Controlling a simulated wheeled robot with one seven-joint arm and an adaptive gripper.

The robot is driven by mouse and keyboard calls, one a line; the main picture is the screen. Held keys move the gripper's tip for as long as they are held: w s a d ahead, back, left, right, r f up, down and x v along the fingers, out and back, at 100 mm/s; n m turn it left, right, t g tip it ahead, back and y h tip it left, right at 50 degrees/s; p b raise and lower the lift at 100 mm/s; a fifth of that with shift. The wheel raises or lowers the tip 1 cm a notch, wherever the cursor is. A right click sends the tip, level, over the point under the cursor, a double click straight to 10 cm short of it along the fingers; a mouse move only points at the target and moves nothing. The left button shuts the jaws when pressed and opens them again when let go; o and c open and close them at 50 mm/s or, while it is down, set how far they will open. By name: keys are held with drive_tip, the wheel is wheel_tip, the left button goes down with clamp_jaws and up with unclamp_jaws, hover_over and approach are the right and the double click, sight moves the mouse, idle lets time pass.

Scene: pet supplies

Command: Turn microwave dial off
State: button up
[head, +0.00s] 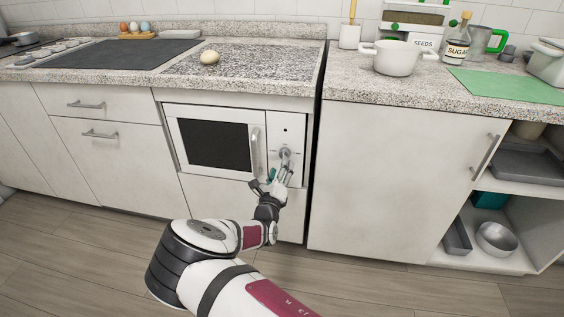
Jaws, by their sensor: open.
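The microwave (215,146) is built into the white cabinet front below the counter, with a dark window and a vertical handle (256,150). Its door looks closed. The grey round dial (285,154) is on the control panel right of the handle. My gripper (281,168) is open, with its fingers at the dial and just below it. The fingers partly cover the dial's lower side. I cannot tell whether they touch it, and the dial's setting is too small to read.
A round pale item (209,57) lies on the speckled counter above the microwave. A white pot (398,58) and a green mat (508,85) are on the right counter. A cabinet door (385,175) and open shelves stand to the right. The floor in front is clear.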

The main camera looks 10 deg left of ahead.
drive_tip(key=s, duration=0.6)
drive_tip(key=shift+s+f, duration=0.2)
drive_tip(key=shift+f, duration=0.05)
drive_tip(key=shift+a, duration=0.1)
